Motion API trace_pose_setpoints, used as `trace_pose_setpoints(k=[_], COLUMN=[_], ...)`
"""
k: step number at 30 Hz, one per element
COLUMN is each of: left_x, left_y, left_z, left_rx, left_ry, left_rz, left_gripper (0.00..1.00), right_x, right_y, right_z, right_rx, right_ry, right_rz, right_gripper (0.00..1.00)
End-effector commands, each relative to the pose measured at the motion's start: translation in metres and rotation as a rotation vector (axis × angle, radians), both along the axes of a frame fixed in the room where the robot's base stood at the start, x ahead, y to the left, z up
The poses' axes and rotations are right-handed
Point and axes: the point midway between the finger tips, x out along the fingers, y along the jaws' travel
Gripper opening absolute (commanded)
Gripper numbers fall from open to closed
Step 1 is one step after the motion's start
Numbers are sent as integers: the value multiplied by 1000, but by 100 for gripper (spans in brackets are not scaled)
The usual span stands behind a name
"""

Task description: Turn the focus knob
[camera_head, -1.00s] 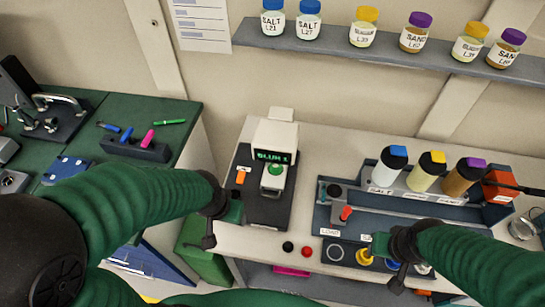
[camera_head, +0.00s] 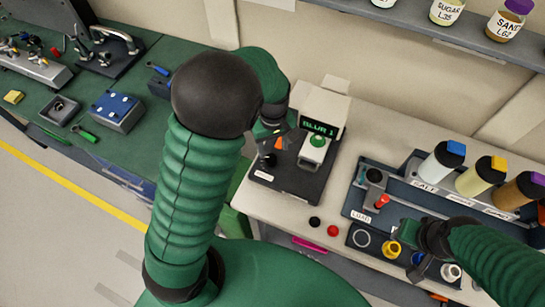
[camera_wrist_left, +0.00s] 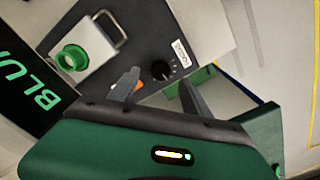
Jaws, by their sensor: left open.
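The instrument (camera_head: 293,172) stands on the pale bench, with a dark base and a white head whose screen reads "BLUR 1". A black knob (camera_wrist_left: 161,69) sits on its base beside a small white label, and it also shows in the head view (camera_head: 269,160). My left gripper (camera_wrist_left: 158,84) is open above the base, its two fingers on either side of the knob in the wrist view. I cannot tell whether they touch it. An orange part (camera_head: 279,143) lies close to the left fingers. My right gripper (camera_head: 408,246) is near a yellow-topped item at the right.
A green cap (camera_head: 317,141) sits on the instrument's white front part. A black button (camera_head: 314,222) and a red button (camera_head: 333,231) are at the bench front. A rack with bottles (camera_head: 440,165) stands to the right. A green bench (camera_head: 110,75) with tools is at the left.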

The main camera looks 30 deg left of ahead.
Motion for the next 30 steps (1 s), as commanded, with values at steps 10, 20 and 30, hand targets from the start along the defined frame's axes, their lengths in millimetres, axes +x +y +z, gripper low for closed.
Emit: trace_pose_setpoints(k=[10,20,30], left_x=[-2,-1,0], left_y=[5,0,2], left_z=[-68,-72,-72], left_rx=[-2,0,-3], left_ry=[-1,-1,-4], left_rz=[2,1,0], left_gripper=[56,55,11], right_x=[0,0,0], right_y=[0,0,0], right_z=[-2,-2,-2], right_rx=[0,0,0], right_ry=[-1,0,0], right_rz=[1,0,0], right_gripper=[36,36,36])
